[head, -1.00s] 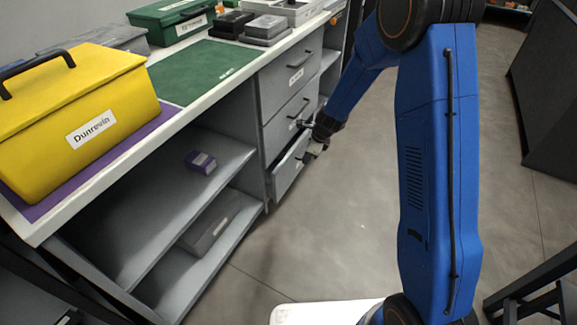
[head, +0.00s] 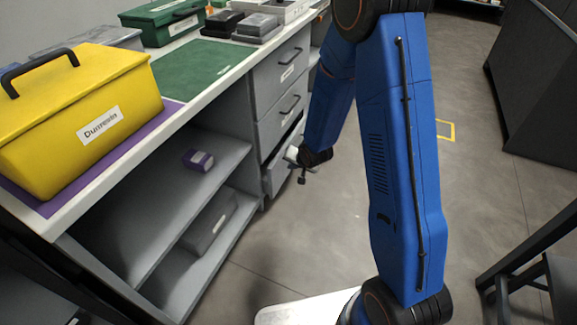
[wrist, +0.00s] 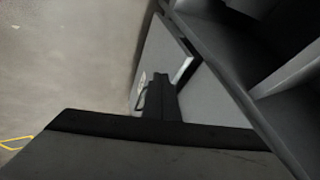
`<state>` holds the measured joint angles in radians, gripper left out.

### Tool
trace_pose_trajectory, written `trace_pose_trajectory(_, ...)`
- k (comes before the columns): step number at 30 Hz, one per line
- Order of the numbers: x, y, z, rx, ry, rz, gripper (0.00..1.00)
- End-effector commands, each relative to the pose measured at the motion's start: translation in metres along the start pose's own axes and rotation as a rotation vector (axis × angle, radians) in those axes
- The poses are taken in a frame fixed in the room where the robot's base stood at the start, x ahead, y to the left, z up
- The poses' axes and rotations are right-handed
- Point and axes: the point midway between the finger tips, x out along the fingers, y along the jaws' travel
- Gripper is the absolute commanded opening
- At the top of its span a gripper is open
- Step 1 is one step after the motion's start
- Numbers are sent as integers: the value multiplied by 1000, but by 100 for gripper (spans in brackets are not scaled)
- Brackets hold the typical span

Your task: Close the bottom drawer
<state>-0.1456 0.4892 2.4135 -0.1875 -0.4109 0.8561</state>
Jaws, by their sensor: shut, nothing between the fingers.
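The bottom drawer (head: 275,181) of the grey bench unit stands partly pulled out, below two shut drawers. My gripper (head: 296,162) is in front of it at its right side and hides part of its front. In the wrist view, my shut, empty gripper (wrist: 163,88) lies over the grey drawer front (wrist: 160,42), with a handle (wrist: 141,92) just left of the fingers. Whether the fingertips touch the drawer is not clear.
The bench has open shelves (head: 215,235) left of the drawers, with a small purple box (head: 198,160) on one. A yellow toolbox (head: 75,115) and a green mat (head: 195,70) are on top. The floor (head: 300,240) in front is clear.

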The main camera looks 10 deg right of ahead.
Motion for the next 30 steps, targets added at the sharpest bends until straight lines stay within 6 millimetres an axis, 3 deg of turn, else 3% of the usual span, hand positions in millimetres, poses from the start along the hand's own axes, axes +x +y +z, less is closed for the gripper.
trace_pose_trajectory(18, 85, -1, 1, 3, -1, 2, 0)
trace_pose_trajectory(24, 95, -26, 0, 2, 0, 1, 0)
trace_pose_trajectory(30, 99, -34, 0, 2, 0, 1, 0)
